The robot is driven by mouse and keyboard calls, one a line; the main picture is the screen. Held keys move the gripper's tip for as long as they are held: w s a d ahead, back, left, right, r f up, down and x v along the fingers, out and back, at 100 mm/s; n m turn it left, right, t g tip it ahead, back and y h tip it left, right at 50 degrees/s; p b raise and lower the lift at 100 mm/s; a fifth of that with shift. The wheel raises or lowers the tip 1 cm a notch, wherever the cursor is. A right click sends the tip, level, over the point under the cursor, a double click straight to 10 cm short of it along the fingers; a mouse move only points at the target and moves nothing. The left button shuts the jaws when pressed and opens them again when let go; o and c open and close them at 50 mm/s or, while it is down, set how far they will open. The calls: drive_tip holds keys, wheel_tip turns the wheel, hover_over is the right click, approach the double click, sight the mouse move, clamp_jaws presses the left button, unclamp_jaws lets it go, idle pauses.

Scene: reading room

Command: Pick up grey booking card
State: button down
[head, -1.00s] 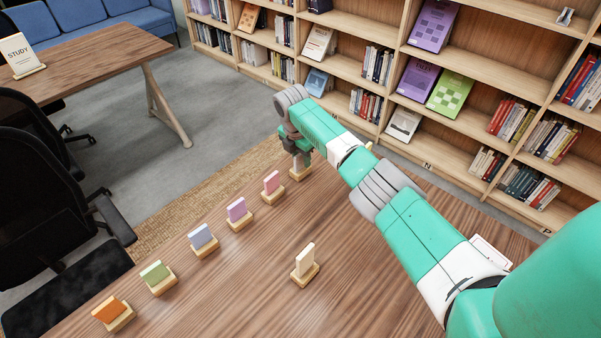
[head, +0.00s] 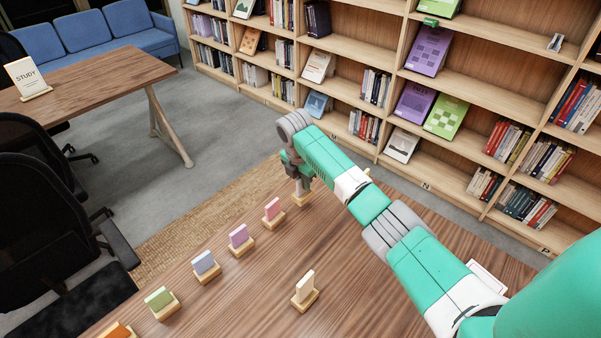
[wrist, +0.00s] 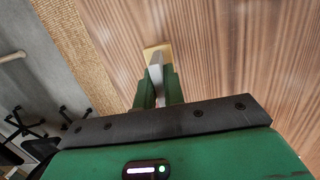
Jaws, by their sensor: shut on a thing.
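The grey booking card (wrist: 155,72) shows in the wrist view between the two green fingers of my gripper (wrist: 157,90), which is shut on it. The card stands at a light wooden holder (wrist: 152,48); I cannot tell whether it is still seated in the slot. In the head view my gripper (head: 299,187) points down at the far end of the row of cards, just above that wooden holder (head: 302,199). The card is mostly hidden there by the fingers.
A pink card (head: 272,208), a purple card (head: 239,235), a blue card (head: 204,262), a green card (head: 158,298) and an orange card (head: 117,331) stand in holders along the table edge. A cream card (head: 305,285) stands alone mid-table. Shelves (head: 450,130) line the back.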

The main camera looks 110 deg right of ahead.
drive_tip(key=a+r+p, duration=0.1)
drive_tip(key=a+p, duration=0.2)
drive_tip(key=a, duration=1)
drive_tip(key=shift+w+p, duration=0.35)
drive_tip(key=shift+w, duration=0.05)
